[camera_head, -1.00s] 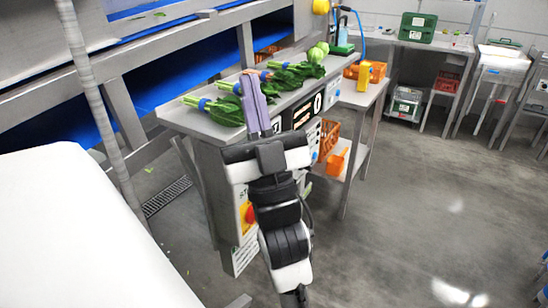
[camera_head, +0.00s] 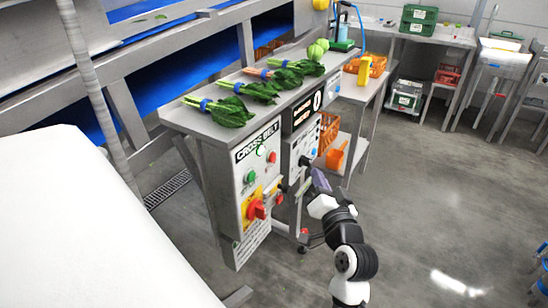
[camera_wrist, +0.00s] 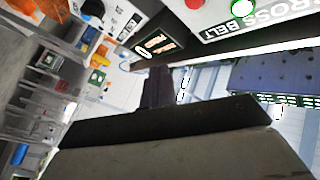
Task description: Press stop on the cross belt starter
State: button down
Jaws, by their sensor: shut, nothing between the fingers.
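The cross belt starter (camera_head: 243,185) is a white box labelled CROSS BELT, under the near end of the steel bench in the head view. It has a red button (camera_head: 272,157), a green button (camera_head: 250,177) and a red knob on a yellow plate (camera_head: 256,209). In the wrist view its label appears tilted at the top (camera_wrist: 255,18), near a lit green button (camera_wrist: 241,7) and a red button (camera_wrist: 194,3). My gripper (camera_head: 320,181) is shut and empty, right of the starter and apart from its buttons. Its fingers also show in the wrist view (camera_wrist: 156,86).
A second panel with a display (camera_head: 302,112) and knobs adjoins the starter on the right. Bunches of greens (camera_head: 232,110) lie on the bench top. An orange crate (camera_head: 328,132) and orange scoop (camera_head: 337,156) are on a side shelf. Open floor lies to the right.

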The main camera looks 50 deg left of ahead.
aim_at(272, 157)
jog(key=shift+a, duration=0.1)
jog(key=s+a+p, duration=0.2)
jog(key=a+p, duration=0.1)
jog(key=a, duration=0.5)
jog(key=shift+a, duration=0.2)
dwell(1.9)
jog(key=shift+s+a+p, duration=0.15)
jog(key=shift+a+p, duration=0.2)
jog(key=shift+a, duration=0.05)
jog(key=shift+s+a, duration=0.1)
jog(key=shift+a, duration=0.35)
dwell(0.6)
jog(key=shift+w+d, duration=0.2)
jog(key=shift+d, duration=0.6)
